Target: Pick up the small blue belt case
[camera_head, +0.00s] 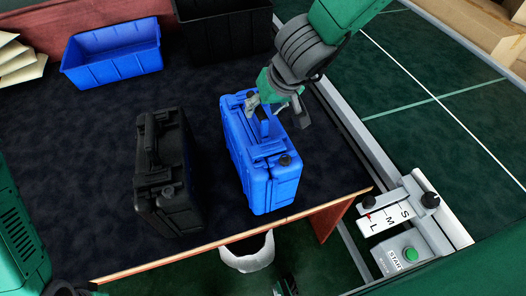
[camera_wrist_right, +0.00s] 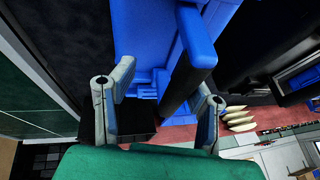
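The blue case (camera_head: 270,184) stands on the dark table top near its front edge, with its handle (camera_head: 264,127) upward. My right gripper (camera_head: 276,107) is at the top of this case, its two fingers spread apart on either side of the handle. In the right wrist view the fingers (camera_wrist_right: 160,105) are open, and the blue handle (camera_wrist_right: 196,38) reaches down between them, nearer the right finger. I cannot tell whether a finger touches it. Of my left arm only a green part shows at the left edge; its gripper is not visible.
A black case (camera_head: 172,180) stands just left of the blue one. A blue bin (camera_head: 112,67) and a black bin (camera_head: 222,30) are at the back. The green conveyor (camera_head: 430,110) with a metal rail lies right of the table. A control panel with a green START button (camera_head: 410,254) is front right.

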